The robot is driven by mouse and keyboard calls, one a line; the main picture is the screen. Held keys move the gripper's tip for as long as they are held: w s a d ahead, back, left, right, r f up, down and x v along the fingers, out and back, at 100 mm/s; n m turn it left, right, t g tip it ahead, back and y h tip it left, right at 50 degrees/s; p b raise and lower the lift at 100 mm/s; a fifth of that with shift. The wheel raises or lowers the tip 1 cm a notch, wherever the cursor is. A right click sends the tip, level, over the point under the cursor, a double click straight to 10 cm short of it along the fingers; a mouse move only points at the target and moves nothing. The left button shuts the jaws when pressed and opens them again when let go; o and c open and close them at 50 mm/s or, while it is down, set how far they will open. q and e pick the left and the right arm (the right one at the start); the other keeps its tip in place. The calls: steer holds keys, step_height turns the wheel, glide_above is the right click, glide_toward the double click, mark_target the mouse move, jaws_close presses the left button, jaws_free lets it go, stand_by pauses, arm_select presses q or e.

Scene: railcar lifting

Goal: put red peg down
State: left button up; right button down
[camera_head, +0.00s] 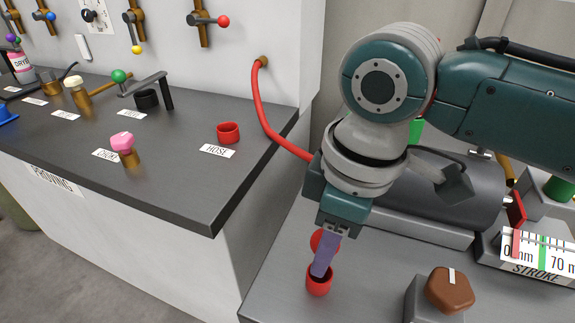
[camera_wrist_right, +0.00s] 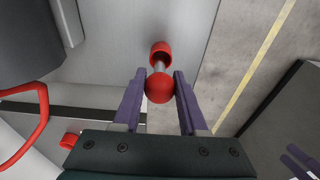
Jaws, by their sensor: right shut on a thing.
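The red peg has a round red head (camera_head: 322,240) and a pale metal shank. My right gripper (camera_head: 324,256) is shut on it, pointing down. In the right wrist view the red peg (camera_wrist_right: 160,88) sits between the two purple fingers, its shank pointing at a red round socket (camera_wrist_right: 161,48). This red socket (camera_head: 318,284) stands on the grey bench in the head view, just under the fingertips. I cannot tell how deep the shank is in it. Purple fingers, likely of my left gripper (camera_wrist_right: 300,160), show at the right wrist view's lower right corner.
A red hose (camera_head: 263,110) runs down behind my right gripper. A red ring (camera_head: 228,132) stands by the HOSE label on the dark counter (camera_head: 190,190). A brown knob (camera_head: 450,289) on a grey block and the STROKE scale (camera_head: 535,262) stand right of the socket.

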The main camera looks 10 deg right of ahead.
steer(key=shift+f, duration=1.25)
steer(key=shift+f, duration=0.1)
steer(key=shift+c, duration=2.2)
jaws_free()
